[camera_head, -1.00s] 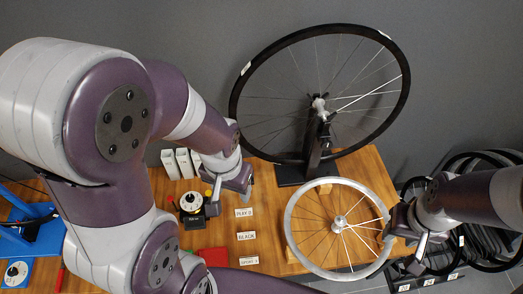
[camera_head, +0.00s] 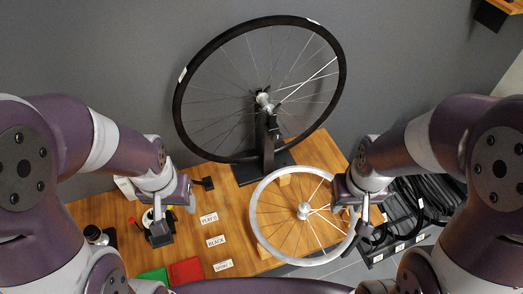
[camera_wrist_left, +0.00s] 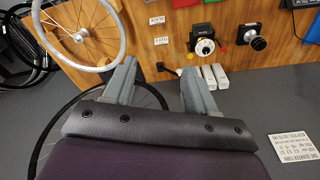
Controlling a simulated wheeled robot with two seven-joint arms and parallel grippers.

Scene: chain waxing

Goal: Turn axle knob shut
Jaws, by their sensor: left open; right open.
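A large black-rimmed wheel (camera_head: 178,118) stands upright on a black stand (camera_head: 268,150) at the back of the bench. Its silver hub (camera_head: 264,100) sits at the stand's top, with small dark parts around it. I cannot tell which of these is the axle knob, or whether it is tight. My left gripper (camera_head: 174,217) is open and empty over the bench's left part, apart from the stand; its fingers show in the left wrist view (camera_wrist_left: 158,82). My right gripper (camera_head: 353,215) is open, beside the right rim of a silver wheel, apart from the hub.
The silver wheel (camera_head: 256,222) lies on the wooden bench (camera_head: 325,150). A dial instrument (camera_wrist_left: 204,30) and white boxes (camera_wrist_left: 211,77) are near my left gripper. Label cards (camera_head: 216,241), a red pad (camera_head: 187,270) and black tyres (camera_head: 415,200) are around. Open air surrounds the upper wheel.

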